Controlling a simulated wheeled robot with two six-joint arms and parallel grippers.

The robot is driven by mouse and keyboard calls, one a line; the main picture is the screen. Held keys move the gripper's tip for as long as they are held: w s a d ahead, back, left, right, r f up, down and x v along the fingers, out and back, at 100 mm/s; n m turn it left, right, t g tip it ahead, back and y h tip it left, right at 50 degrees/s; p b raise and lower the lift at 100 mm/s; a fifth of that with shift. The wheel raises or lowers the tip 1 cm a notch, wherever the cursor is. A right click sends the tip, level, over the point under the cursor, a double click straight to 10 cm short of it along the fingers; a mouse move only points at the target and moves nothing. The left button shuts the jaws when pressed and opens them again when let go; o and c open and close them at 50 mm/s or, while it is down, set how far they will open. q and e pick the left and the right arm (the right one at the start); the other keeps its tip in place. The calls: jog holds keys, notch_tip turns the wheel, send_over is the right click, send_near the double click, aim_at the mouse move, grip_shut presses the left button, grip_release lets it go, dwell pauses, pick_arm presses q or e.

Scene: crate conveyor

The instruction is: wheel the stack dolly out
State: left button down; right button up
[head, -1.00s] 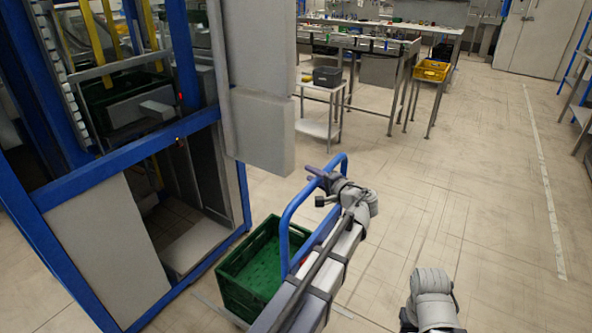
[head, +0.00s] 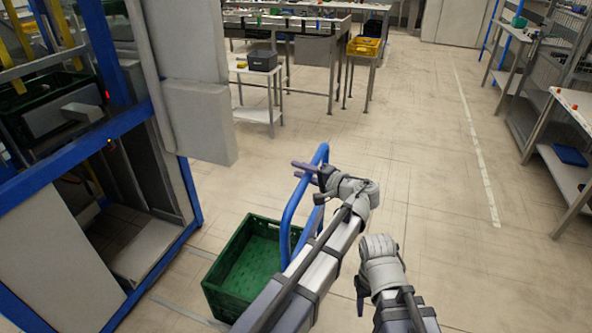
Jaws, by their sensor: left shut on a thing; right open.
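The stack dolly shows mainly by its blue push handle (head: 290,222), a bent tube standing up from the floor level. A green crate (head: 228,257) stands at the handle's foot and looks empty. The dolly's base is mostly hidden by the crate and my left arm. My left gripper (head: 312,182) is shut on the upper part of the blue handle. My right gripper (head: 361,296) hangs low to the right of the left arm, apart from the dolly, open and empty.
A blue-framed machine (head: 190,190) with grey panels stands close at left. A small white side table (head: 256,112) and workbenches are at the back. A shelf rack (head: 548,150) stands at right. The floor in the middle and right is clear.

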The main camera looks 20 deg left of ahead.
pick_arm(q)
jog(key=c, duration=0.6)
grip_release()
jog(key=shift+r, duration=0.15)
